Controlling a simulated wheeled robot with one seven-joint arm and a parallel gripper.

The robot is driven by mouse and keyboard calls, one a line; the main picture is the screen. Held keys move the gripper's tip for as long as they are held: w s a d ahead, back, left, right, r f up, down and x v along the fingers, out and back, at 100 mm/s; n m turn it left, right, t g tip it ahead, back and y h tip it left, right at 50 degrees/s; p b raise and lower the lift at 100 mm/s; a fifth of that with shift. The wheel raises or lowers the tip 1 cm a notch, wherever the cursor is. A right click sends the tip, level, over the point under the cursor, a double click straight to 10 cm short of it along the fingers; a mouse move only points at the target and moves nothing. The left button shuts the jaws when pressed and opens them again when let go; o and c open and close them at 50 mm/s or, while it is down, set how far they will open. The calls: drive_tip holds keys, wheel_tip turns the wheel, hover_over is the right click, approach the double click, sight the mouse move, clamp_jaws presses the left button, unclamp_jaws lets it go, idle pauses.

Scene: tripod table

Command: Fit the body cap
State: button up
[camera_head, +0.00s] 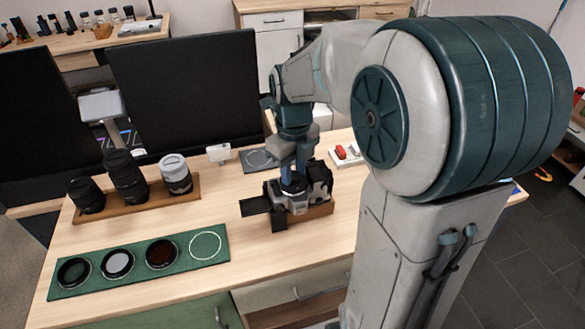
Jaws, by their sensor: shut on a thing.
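A silver and black camera body (298,205) sits on a low wooden stand (319,212) near the middle of the table, with a dark flap out to its left. My gripper (293,186) points down right over the camera body. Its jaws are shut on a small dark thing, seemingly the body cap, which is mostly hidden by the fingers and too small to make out. I cannot tell whether the cap touches the camera's mount. A dark square mat (246,168) with a ring outline lies behind the camera body and shows nothing on it.
A wooden tray (150,204) holds three lenses at the left. A green mat (138,281) in front carries three round filters and one empty ring. A small white box (219,153) and a white plate with a red piece (347,154) stand farther back. Dark monitors (185,95) rise behind.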

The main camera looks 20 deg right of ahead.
drive_tip(key=shift+s+f, duration=0.1)
drive_tip(key=shift+f, duration=0.05)
drive_tip(key=shift+m, duration=0.5)
drive_tip(key=o, duration=0.9)
drive_tip(key=shift+c, duration=0.2)
drive_tip(key=shift+o, duration=1.3)
drive_tip(key=shift+o, duration=1)
drive_tip(key=shift+w+r, duration=0.2)
drive_tip(key=shift+r, duration=0.05)
